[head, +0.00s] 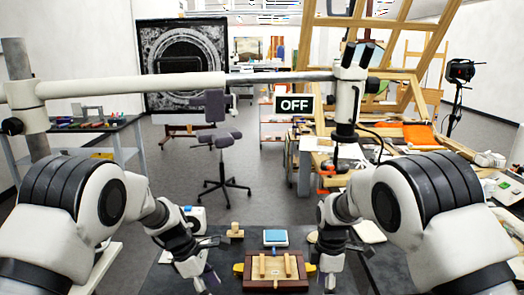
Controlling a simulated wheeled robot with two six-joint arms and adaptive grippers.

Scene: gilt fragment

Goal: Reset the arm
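My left gripper (209,280) hangs low over the dark table, left of a brown wooden tray. My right gripper (330,274) hangs over the same table, right of the tray. Both point downward, with their fingers small and partly merged with the background, so I cannot tell their opening. A white horizontal boom arm (140,86) crosses the view from a post at the left to a microscope-like head (347,95) at the right. Both of my arms are bent, one at each side of the view.
The wooden tray (277,284) on the dark table (232,262) holds a pale panel with two light wooden bars. A blue-topped block (275,237) and a small wooden piece (236,231) stand behind it. A black sign reading OFF (293,104) and a chair (221,135) are farther back.

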